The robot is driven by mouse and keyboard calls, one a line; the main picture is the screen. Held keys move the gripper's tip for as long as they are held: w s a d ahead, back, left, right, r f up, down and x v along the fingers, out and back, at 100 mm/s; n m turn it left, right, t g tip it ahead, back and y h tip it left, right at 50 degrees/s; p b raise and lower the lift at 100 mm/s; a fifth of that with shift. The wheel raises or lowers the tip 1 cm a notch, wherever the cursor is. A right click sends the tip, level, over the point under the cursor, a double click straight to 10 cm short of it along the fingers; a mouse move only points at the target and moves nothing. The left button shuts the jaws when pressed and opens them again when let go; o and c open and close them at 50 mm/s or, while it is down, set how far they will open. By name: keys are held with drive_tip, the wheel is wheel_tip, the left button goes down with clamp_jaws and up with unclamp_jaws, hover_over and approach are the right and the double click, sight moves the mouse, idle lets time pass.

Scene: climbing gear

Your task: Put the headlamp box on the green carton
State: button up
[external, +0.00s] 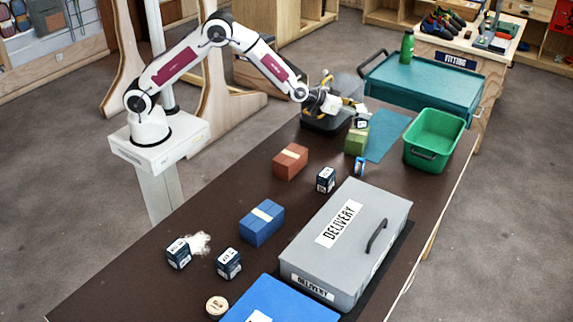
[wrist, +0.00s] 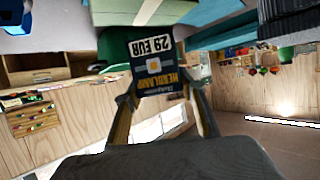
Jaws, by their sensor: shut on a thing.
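The headlamp box (wrist: 158,75), small and dark blue with a white price label, sits between the fingers of my gripper (wrist: 160,98) in the wrist view. My gripper (external: 350,108) is shut on it. In the external view the headlamp box (external: 361,123) is at the top of the green carton (external: 356,142), which stands near the far end of the dark table. The green carton (wrist: 115,10) shows with its pale band at the top of the wrist view, close to the box. I cannot tell whether box and carton touch.
A blue-green mat (external: 388,135) and a green tub (external: 433,140) lie right of the carton. A small blue item (external: 360,166) is just in front. A red-brown carton (external: 290,162), a blue carton (external: 262,222) and a grey delivery case (external: 345,245) stand nearer.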

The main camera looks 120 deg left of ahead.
sight(354, 117)
drive_tip(key=shift+f, duration=1.6)
drive_tip(key=shift+f, duration=0.1)
drive_tip(key=o, duration=1.3)
drive_tip(key=shift+v, duration=6.05)
